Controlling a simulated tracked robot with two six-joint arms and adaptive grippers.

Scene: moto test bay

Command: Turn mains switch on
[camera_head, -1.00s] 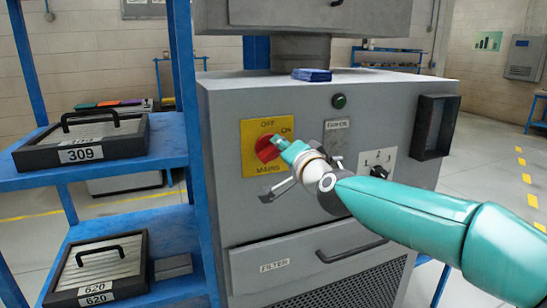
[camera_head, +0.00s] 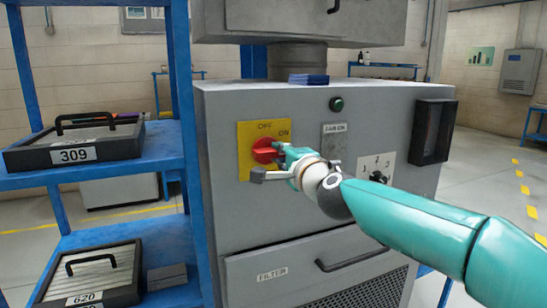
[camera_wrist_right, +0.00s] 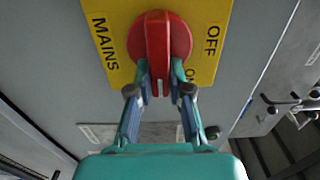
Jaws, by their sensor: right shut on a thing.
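The mains switch is a red rotary knob (camera_head: 263,152) with a raised bar handle, on a yellow plate (camera_head: 248,135) marked OFF, ON and MAINS on the grey cabinet's front. In the head view the bar lies roughly level, its right end in my gripper. In the right wrist view the red knob (camera_wrist_right: 163,35) is upright in the picture, with OFF to the right and ON at lower right. My right gripper (camera_wrist_right: 159,88) is shut on the bar's near end, a finger on each side; it also shows in the head view (camera_head: 283,158). My left gripper is out of view.
The cabinet (camera_head: 225,215) carries a green button (camera_head: 337,104), a smaller black selector (camera_head: 378,177) and a filter drawer (camera_head: 295,269). A blue shelf rack (camera_head: 160,150) with labelled cases stands close on the left. Open floor lies to the right.

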